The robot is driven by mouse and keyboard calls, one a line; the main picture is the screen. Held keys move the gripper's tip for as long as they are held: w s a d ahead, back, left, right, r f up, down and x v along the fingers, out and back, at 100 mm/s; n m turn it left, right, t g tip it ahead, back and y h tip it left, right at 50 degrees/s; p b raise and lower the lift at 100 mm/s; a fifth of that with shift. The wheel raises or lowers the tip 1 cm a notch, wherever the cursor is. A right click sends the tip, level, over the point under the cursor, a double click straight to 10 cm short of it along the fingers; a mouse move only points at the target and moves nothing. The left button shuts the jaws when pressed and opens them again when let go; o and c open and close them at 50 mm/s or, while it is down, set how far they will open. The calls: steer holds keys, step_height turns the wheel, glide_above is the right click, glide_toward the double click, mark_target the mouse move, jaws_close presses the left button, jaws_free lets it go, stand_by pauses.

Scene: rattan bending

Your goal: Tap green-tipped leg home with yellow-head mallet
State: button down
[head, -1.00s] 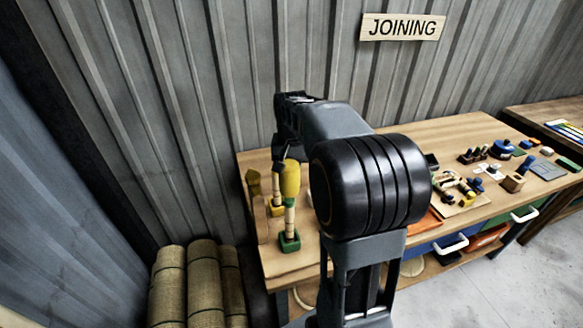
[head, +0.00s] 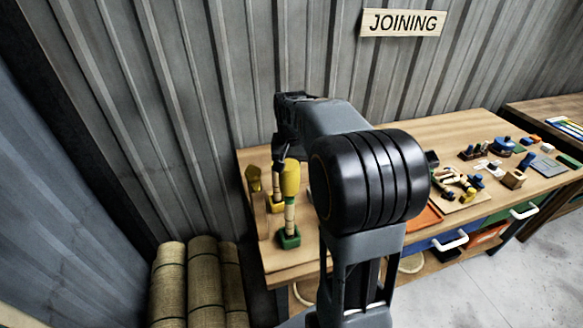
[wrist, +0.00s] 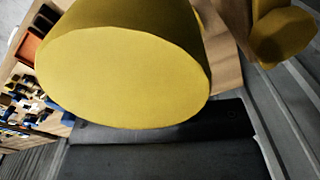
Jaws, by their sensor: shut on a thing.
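The yellow-head mallet (head: 290,179) is held by my gripper (head: 281,152) at the left end of the bench. Its yellow head (wrist: 125,75) fills much of the wrist view and hides the jaws and handle there. A pale upright leg (head: 289,216) stands directly below the head in the head view, with a green block (head: 289,239) at its foot. I cannot tell whether head and leg touch. The leg's top is hidden by the head.
A second pale post stands in a yellow block (head: 277,205) just behind. Another yellow piece (head: 253,179) is to its left, near the wall. Small parts and a board (head: 452,207) lie on the right of the bench (head: 400,133). Rattan rolls (head: 188,290) stand on the floor at left.

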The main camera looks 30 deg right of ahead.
steer(key=shift+r, duration=0.65)
steer(key=shift+f, duration=0.1)
steer(key=shift+f, duration=0.35)
steer(key=shift+f+b, duration=1.3)
steer(key=shift+f, duration=0.45)
steer(key=shift+r, duration=0.1)
steer(key=shift+r+p, duration=1.5)
steer(key=shift+r, duration=0.2)
steer(key=shift+f, duration=0.15)
